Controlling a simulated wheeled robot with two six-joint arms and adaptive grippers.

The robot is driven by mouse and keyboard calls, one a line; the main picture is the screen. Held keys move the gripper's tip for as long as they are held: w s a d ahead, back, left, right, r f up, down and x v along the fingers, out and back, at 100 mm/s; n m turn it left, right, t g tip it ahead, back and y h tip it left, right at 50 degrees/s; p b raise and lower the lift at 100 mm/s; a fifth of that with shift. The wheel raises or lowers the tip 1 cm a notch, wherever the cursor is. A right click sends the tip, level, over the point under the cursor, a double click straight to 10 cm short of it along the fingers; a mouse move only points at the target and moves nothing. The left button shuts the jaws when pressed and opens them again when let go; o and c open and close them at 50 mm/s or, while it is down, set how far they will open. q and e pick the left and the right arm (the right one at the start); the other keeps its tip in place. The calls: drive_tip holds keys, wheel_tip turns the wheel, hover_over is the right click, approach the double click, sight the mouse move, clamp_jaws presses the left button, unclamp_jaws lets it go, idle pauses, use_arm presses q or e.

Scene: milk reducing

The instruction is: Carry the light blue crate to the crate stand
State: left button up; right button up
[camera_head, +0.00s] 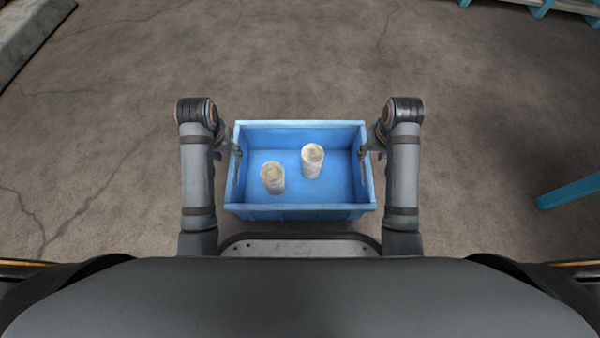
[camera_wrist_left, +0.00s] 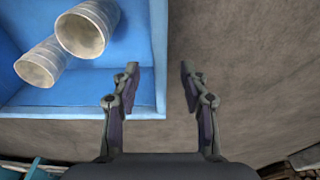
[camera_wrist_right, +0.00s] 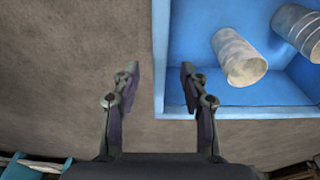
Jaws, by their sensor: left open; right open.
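The light blue crate (camera_head: 300,213) is in front of my body in the head view, with two pale ribbed cylindrical containers (camera_head: 312,161) (camera_head: 272,178) in it. My left gripper (camera_head: 233,150) is at the crate's left wall. In the left wrist view its open fingers (camera_wrist_left: 160,82) lie on either side of the crate's wall (camera_wrist_left: 160,55). My right gripper (camera_head: 367,150) is at the right wall. In the right wrist view its open fingers (camera_wrist_right: 160,82) lie on either side of that wall (camera_wrist_right: 160,55). I cannot tell whether any finger touches the crate.
A blue beam (camera_head: 570,191) reaches in from the right edge. Part of a blue frame (camera_head: 543,8) shows at the top right; I cannot tell whether either is the crate stand. A concrete ledge (camera_head: 30,35) is at the top left. The cracked floor beyond the crate is clear.

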sight(232, 161)
use_arm(q)
drive_tip(key=f, duration=0.4)
drive_tip(key=w+f, duration=0.1)
drive_tip(key=f, duration=0.1)
use_arm(e)
drive_tip(key=f, duration=0.4)
drive_tip(key=w+f, duration=0.1)
drive_tip(key=f, duration=0.1)
use_arm(q)
clamp_jaws()
use_arm(e)
clamp_jaws()
use_arm(q)
drive_tip(key=shift+r, duration=0.1)
use_arm(e)
drive_tip(key=shift+r, duration=0.1)
